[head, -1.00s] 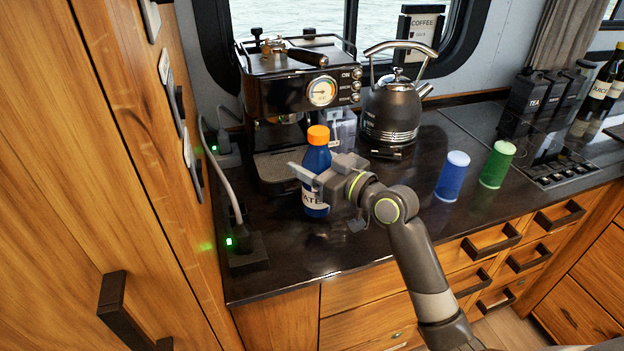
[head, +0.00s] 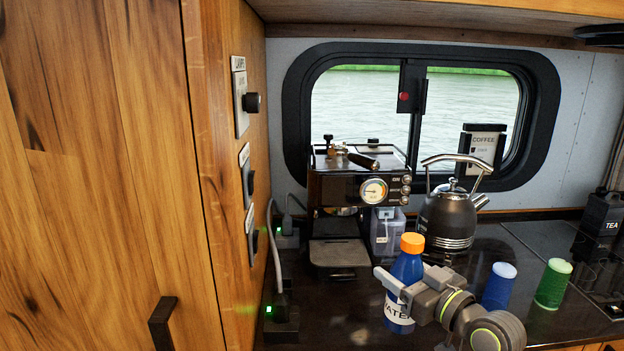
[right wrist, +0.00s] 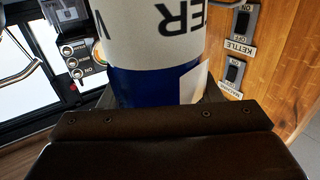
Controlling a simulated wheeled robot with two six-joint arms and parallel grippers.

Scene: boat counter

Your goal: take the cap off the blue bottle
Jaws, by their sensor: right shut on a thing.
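The blue bottle (head: 404,285) stands upright on the dark counter, with a white label reading "WATER". Its orange cap (head: 412,243) is on top. My right gripper (head: 396,284) is shut around the bottle's body, below the cap. In the right wrist view the bottle (right wrist: 158,85) fills the space between the fingers, with its label towards the top of the picture; the cap is out of that view. My left gripper is not in view.
An espresso machine (head: 345,188) and a black kettle (head: 449,217) stand behind the bottle. A blue cup (head: 499,287) and a green cup (head: 553,284) stand to the right. Cables and plugs (head: 281,312) lie left, by the wooden wall. The counter is free between plugs and bottle.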

